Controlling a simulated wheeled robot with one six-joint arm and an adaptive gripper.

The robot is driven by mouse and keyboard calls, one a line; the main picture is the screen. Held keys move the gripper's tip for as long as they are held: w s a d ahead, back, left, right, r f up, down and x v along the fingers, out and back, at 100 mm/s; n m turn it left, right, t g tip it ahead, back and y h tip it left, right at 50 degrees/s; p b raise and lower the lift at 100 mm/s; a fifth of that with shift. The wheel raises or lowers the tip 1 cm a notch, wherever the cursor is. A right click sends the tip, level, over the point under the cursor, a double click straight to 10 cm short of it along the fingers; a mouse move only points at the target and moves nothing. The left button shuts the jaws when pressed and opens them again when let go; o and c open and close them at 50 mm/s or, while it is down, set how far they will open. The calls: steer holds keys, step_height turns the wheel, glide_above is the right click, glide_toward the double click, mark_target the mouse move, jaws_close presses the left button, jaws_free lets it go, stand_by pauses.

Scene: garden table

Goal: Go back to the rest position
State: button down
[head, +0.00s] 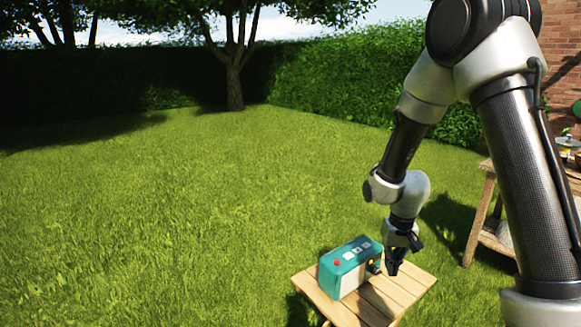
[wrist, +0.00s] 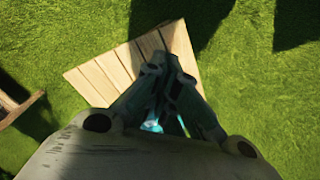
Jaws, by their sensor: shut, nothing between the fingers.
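My gripper (head: 393,268) points down over the right part of a small slatted wooden table (head: 408,287) in the head view. A teal and white box-shaped device (head: 350,266) with a red button and several small light keys on top stands on this table, just left of my gripper. In the wrist view, my gripper (wrist: 167,64) has its fingers close together with nothing held, above the table's slats (wrist: 102,76). Only small bright teal patches show between the fingers there. Whether the fingers touch the device cannot be told.
A wooden workbench (head: 479,213) with items on it stands at the right, partly behind my arm. Grass (head: 150,210) lies open to the left and behind the table. A tree (head: 234,85) and hedges (head: 340,80) stand far back.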

steer(key=s+d+r+t, duration=0.2)
steer(key=s+d+r, duration=0.2)
steer(key=s+r, duration=0.7)
steer(key=s+d+r+t, duration=0.1)
steer(key=s+d+r, duration=0.3)
steer(key=s+r, duration=0.8)
step_height(320, 180, up, 4)
steer(key=shift+r+n+t, duration=0.25)
steer(key=shift+n+t, duration=0.05)
steer(key=shift+t, duration=0.1)
steer(key=c, duration=2.2)
jaws_free()
steer(key=shift+d, duration=0.1)
